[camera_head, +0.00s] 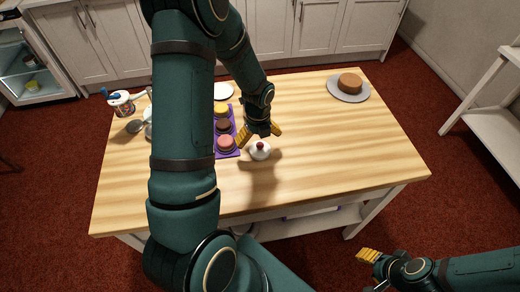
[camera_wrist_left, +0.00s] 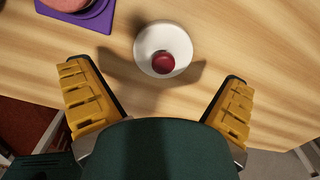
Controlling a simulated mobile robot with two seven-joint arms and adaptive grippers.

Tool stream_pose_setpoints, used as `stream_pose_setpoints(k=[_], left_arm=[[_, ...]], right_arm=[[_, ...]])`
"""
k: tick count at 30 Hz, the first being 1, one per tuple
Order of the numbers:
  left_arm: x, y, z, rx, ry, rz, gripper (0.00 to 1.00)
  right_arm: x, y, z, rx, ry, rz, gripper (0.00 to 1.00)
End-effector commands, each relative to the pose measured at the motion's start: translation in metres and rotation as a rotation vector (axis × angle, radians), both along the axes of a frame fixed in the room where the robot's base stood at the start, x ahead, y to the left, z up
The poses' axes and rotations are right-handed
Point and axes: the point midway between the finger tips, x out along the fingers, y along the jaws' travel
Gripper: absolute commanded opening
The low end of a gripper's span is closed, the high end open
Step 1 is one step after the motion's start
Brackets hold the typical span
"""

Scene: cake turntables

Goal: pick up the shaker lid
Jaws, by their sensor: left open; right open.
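The shaker lid, a small white round piece with a dark red knob (camera_head: 260,150), sits on the wooden table. It also shows in the left wrist view (camera_wrist_left: 145,40), ahead of the jaws and roughly centred between them. My left gripper (camera_head: 259,133) is open and empty above the table, close to the lid and not touching it. Its two yellow fingers stand wide apart in the left wrist view (camera_wrist_left: 155,75). My right gripper (camera_head: 367,268) is open and empty at the lower right, off the front of the table.
A purple tray (camera_head: 236,154) with several round cakes lies just left of the lid. A grey turntable (camera_head: 348,94) with a brown cake stands at the back right. A patterned cup (camera_head: 121,104) is at the left edge.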

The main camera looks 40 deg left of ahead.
Motion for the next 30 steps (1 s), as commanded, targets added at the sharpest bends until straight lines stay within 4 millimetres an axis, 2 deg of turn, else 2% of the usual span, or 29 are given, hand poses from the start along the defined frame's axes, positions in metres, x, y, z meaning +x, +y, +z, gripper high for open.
stream_pose_setpoints(k=[4,12,22,23,24,26,29,30], left_arm=[[0.001,-0.001,-0.011,0.000,0.000,-0.001,1.00],[0.004,-0.001,-0.048,0.000,0.001,-0.001,1.00],[0.004,-0.001,-0.054,0.000,-0.002,0.000,1.00],[0.004,-0.001,-0.054,0.000,-0.002,0.000,0.93],[0.004,-0.001,-0.054,0.000,-0.002,0.000,0.79],[0.004,-0.001,-0.053,0.000,-0.002,0.000,0.58],[0.004,-0.001,-0.053,0.000,-0.002,0.000,0.55],[0.004,-0.001,-0.053,0.000,-0.002,0.000,0.51]], right_arm=[[-0.001,0.000,-0.002,0.000,0.002,0.002,0.47],[-0.003,0.001,-0.010,0.002,0.006,0.006,0.47],[-0.004,0.001,-0.010,0.002,0.008,0.006,0.47],[-0.004,0.001,-0.010,0.002,0.008,0.006,0.47],[-0.004,0.001,-0.010,0.002,0.008,0.006,0.47],[-0.004,0.001,-0.010,0.002,0.008,0.006,0.47],[-0.003,0.001,-0.010,0.002,0.008,0.006,0.47],[-0.003,0.001,-0.011,0.002,0.008,0.006,0.47]])
